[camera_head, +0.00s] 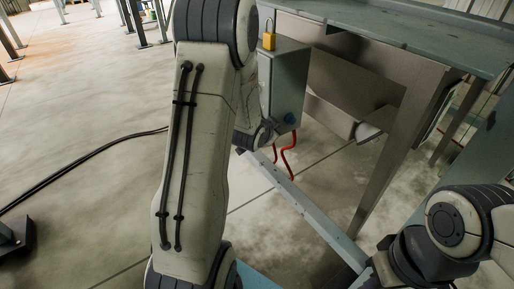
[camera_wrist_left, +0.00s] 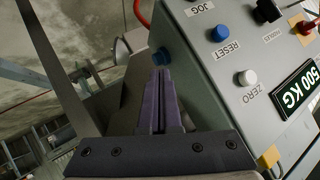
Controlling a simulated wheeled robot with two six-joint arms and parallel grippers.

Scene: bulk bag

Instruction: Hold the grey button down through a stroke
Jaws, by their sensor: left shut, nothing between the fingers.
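The control box (camera_head: 284,85) hangs under the bench edge in the head view. In the left wrist view its panel (camera_wrist_left: 210,70) carries a pale grey-white button (camera_wrist_left: 246,77) labelled ZERO, the nearest match to a grey button. A blue button (camera_wrist_left: 220,33) labelled RESET sits above it. My left gripper (camera_wrist_left: 161,75) is shut and empty. Its tips are left of the pale button, apart from it, near a blue knob (camera_wrist_left: 160,55) on the box's side; contact with the knob cannot be told. In the head view my arm hides most of that gripper. My right gripper is out of view.
A metal rail (camera_head: 305,208) crosses low in front, and the bench (camera_head: 410,35) stands at right. Open floor (camera_head: 85,120) lies left, with a black cable across it.

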